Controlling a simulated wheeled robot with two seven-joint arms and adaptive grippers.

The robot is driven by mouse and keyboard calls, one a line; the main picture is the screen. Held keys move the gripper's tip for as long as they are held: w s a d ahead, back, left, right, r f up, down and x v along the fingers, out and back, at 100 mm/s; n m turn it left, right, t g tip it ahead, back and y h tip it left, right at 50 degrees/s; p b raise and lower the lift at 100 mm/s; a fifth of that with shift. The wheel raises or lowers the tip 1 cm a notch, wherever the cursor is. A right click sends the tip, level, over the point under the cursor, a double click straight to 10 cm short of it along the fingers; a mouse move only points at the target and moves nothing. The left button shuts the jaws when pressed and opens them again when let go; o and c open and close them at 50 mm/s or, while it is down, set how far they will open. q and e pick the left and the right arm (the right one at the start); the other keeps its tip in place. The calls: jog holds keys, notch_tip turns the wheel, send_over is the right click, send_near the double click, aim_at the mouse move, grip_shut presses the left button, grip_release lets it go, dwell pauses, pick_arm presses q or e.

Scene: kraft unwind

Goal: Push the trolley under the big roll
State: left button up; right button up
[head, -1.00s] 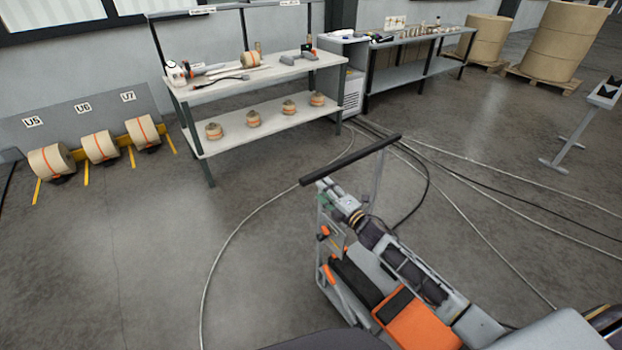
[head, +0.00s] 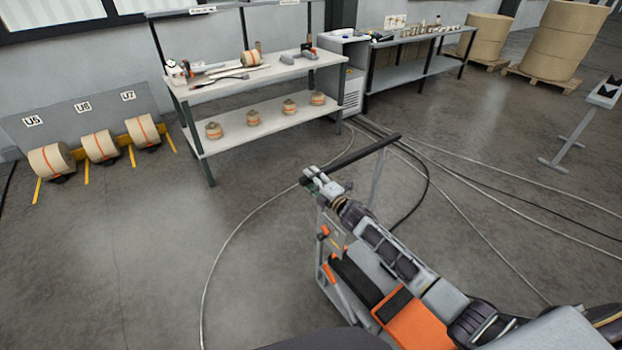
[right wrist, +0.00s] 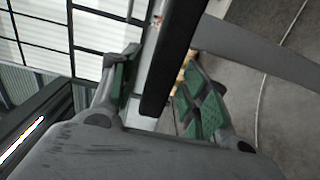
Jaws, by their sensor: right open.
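The trolley (head: 338,285), with a grey frame, an orange part and a black handle bar (head: 368,156), stands on the floor at the lower middle of the head view. My right gripper (head: 312,178) is at the left end of the handle bar. In the right wrist view, my right gripper (right wrist: 163,75) is open, with its green-padded fingers on either side of the black bar (right wrist: 172,65). Contact cannot be told. Two large brown rolls (head: 552,42) and (head: 484,40) stand on pallets at the back right. My left gripper is not in view.
A workbench (head: 250,80) with tools and small rolls stands behind the trolley. Three rolls (head: 100,146) sit by yellow stops at the left. Cables (head: 490,205) cross the floor at the right. A stand (head: 590,115) is at the far right.

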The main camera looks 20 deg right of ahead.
jog(key=shift+w+a, duration=0.15)
jog(key=shift+w, duration=0.3)
jog(key=shift+c, duration=0.5)
grip_shut()
